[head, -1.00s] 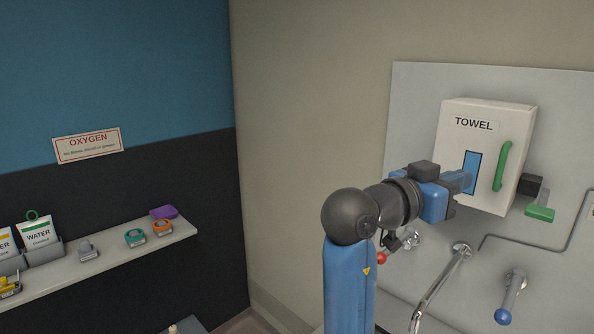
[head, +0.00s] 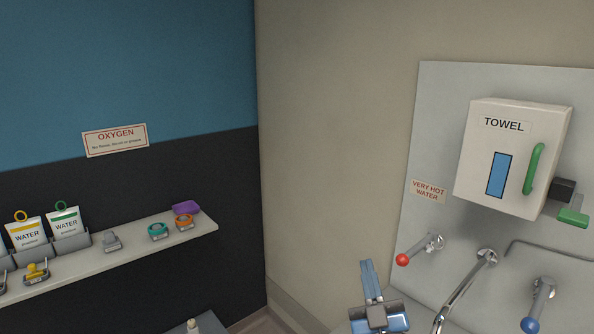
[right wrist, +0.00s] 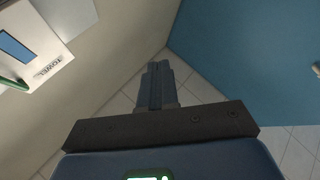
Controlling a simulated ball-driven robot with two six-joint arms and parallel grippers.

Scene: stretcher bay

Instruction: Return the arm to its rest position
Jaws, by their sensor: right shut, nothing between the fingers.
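My right gripper (head: 371,281) is at the bottom of the head view, left of the spout, with its blue fingers pointing up in the picture and together. It holds nothing. In the right wrist view its fingers (right wrist: 157,84) are closed above the tiled floor. The white towel dispenser (head: 513,153) hangs on the wall panel, up and to the right of the gripper and apart from it. The dispenser also shows at the upper left of the right wrist view (right wrist: 38,40). My left gripper is in neither view.
A red-knobbed tap (head: 403,260), a metal spout (head: 467,280) and a blue-handled tap (head: 530,323) stick out from the panel near my gripper. A shelf (head: 130,253) on the left holds water pouches and small clips. The wall between shelf and panel is bare.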

